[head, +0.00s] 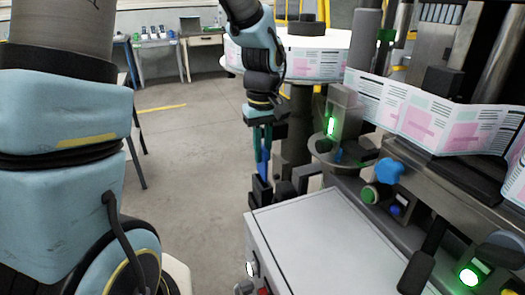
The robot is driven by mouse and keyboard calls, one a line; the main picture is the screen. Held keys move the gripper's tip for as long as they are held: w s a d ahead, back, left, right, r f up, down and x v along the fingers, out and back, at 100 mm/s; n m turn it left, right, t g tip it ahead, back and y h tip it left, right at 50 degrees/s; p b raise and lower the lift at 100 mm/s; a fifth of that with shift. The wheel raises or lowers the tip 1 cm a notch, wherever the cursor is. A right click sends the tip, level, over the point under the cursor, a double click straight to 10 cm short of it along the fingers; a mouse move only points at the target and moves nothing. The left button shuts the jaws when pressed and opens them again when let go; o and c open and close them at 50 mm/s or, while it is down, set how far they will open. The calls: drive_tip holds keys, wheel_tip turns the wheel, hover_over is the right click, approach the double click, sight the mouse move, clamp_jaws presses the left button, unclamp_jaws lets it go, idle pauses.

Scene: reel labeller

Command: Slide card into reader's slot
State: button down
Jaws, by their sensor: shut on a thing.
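My gripper (262,145) points down in the middle of the head view, with teal fingers. It is shut on a small blue card (262,163), seen nearly edge-on. The card hangs below the fingertips, directly over or at the top of a black reader (261,190) beside the far left corner of the grey cabinet. The slot itself is too small to make out. I cannot tell whether the card's lower edge is inside the reader or just in front of it.
The grey cabinet top (330,235) is clear. The labelling machine, with its printed label web (425,118), blue knob (389,171) and lit green button (469,277), stands at the right. A grey post with a green light (331,126) rises near my gripper. Open floor (190,150) lies left.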

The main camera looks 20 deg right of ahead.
sight(263, 172)
drive_tip(key=shift+f+b, duration=2.1)
drive_tip(key=shift+f, duration=1.05)
drive_tip(key=c, duration=0.8)
unclamp_jaws()
wheel_tip(263, 172, up, 11)
drive_tip(key=shift+f+b, duration=0.1)
drive_tip(key=shift+b, duration=0.3)
drive_tip(key=a+f+m, duration=0.1)
drive_tip(key=a+f, duration=0.3)
drive_tip(key=a, duration=0.8)
drive_tip(key=s+a+f+m+t, duration=0.1)
drive_tip(key=a+f, duration=0.3)
drive_tip(key=a, duration=0.7)
drive_tip(key=shift+s+a+t+p, duration=0.15)
drive_tip(key=shift+a+t+p, duration=0.2)
drive_tip(key=shift+p, duration=0.1)
